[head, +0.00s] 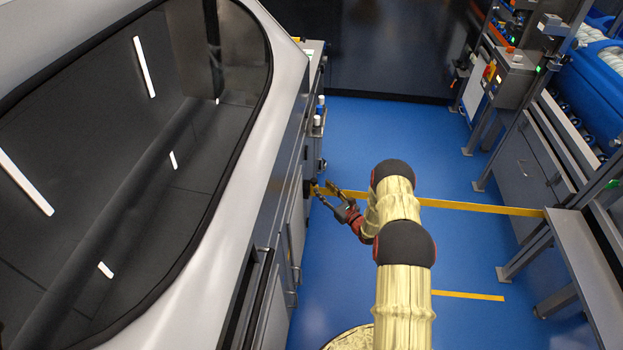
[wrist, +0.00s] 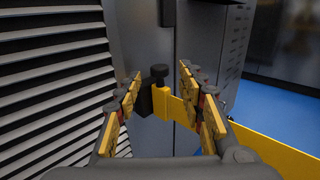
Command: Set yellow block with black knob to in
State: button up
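The yellow block (wrist: 176,105) with its upright black knob (wrist: 159,75) shows in the middle of the wrist view, at a grey cabinet front. A dark piece sits at the block's left side. My gripper (wrist: 160,82) is open, with one finger on each side of the block and knob. I see clear gaps and no contact. In the head view my gripper (head: 327,193) reaches left to the machine's side, where the block is too small to tell clearly.
A louvred panel (wrist: 52,75) stands close on the left in the wrist view. The large machine (head: 225,230) fills the head view's left. Blue floor (head: 425,140) with yellow tape (head: 480,208) is clear to the right, up to a grey workstation (head: 585,255).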

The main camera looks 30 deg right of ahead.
aim_at(316, 183)
jog(key=w, duration=0.3)
jog(key=w+a+b, duration=0.1)
jog(key=w, duration=0.2)
jog(key=shift+a+f, duration=0.15)
jog(key=shift+f, duration=0.05)
jog(key=shift+w+a+r, duration=0.1)
jog(key=shift+w, duration=0.45)
jog(key=shift+c, duration=0.3)
grip_shut()
